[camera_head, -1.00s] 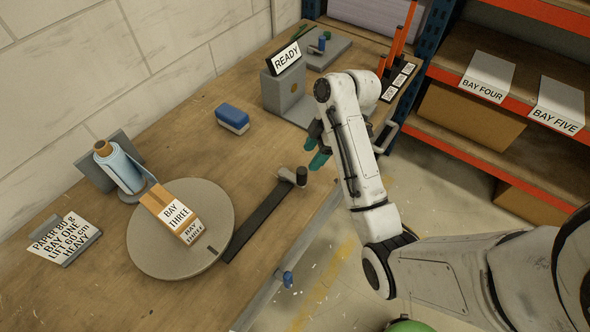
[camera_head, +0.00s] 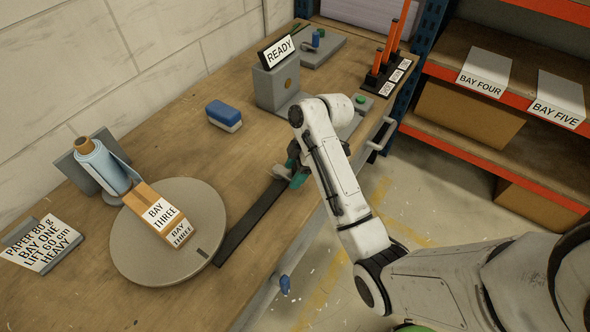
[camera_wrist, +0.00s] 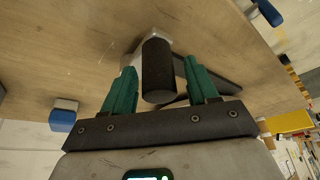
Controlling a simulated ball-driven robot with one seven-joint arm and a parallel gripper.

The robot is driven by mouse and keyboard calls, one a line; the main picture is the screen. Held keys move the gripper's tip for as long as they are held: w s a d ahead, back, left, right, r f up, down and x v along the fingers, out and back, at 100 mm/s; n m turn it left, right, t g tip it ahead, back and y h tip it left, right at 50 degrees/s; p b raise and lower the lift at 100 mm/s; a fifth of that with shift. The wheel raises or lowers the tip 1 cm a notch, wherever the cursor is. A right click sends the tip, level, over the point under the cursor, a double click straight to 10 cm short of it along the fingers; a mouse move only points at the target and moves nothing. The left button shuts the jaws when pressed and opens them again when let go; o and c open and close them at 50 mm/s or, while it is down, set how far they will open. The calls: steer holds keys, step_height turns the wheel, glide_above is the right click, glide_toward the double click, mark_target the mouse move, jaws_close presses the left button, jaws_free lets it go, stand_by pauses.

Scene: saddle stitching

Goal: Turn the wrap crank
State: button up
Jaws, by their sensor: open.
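The wrap crank is a dark flat bar (camera_head: 243,226) running from the grey round turntable (camera_head: 140,262) to an upright dark handle (camera_wrist: 158,70). My gripper (camera_head: 293,174) is at the handle end of the bar, and it hides most of the handle in the head view. In the wrist view my gripper (camera_wrist: 162,66) has its two green fingers apart, with the handle between them. Gaps show on both sides of the handle, so no grip on it is visible. A cardboard box labelled BAY THREE (camera_head: 147,196) sits on the turntable.
A film roll (camera_head: 101,167) stands behind the turntable. A blue and white block (camera_head: 224,116) and a grey stand with a READY sign (camera_head: 272,86) are on the wooden bench (camera_head: 190,150). A blue knob (camera_head: 285,284) is at the bench's front edge. Shelves (camera_head: 480,110) stand at the right.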

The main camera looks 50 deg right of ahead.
steer(key=shift+c, duration=0.4)
jaws_close()
steer(key=shift+w+a, duration=0.1)
steer(key=shift+a, duration=0.05)
